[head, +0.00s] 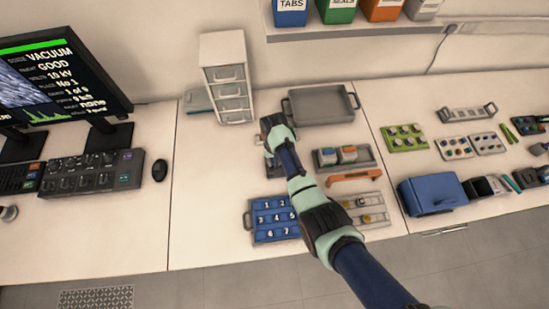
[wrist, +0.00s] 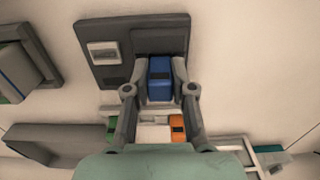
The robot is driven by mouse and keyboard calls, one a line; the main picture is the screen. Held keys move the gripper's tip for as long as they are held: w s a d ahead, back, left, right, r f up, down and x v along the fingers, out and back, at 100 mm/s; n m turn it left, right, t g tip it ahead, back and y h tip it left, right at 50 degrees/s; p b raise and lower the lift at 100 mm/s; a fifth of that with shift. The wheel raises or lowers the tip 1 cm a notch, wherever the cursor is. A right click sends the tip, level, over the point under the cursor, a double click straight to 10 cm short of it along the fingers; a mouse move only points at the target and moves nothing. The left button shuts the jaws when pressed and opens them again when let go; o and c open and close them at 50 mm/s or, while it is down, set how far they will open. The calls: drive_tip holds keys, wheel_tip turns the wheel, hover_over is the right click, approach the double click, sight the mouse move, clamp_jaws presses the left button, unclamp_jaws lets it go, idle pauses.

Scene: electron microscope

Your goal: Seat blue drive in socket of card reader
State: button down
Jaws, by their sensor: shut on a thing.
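The blue drive (wrist: 160,78) shows in the wrist view between the two fingers of my gripper (wrist: 161,92), which is shut on it. The far end of the drive meets the dark socket area of the grey card reader (wrist: 101,76). I cannot tell how deep it sits in the socket. The reader has a light panel beside the socket. In the head view my gripper (head: 275,148) is over the card reader (head: 285,186), and my arm hides most of the reader and all of the drive.
A tray (head: 372,164) with coloured blocks is right of my gripper. An empty grey tray (head: 318,105) and a white drawer unit (head: 226,78) stand behind. A blue numbered tray (head: 272,220) is in front. Bare table lies left, up to the mouse (head: 160,171).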

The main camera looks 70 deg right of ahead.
drive_tip(key=shift+f, duration=0.4)
drive_tip(key=c, duration=0.9)
unclamp_jaws()
wheel_tip(320, 180, up, 12)
drive_tip(key=shift+w, duration=0.1)
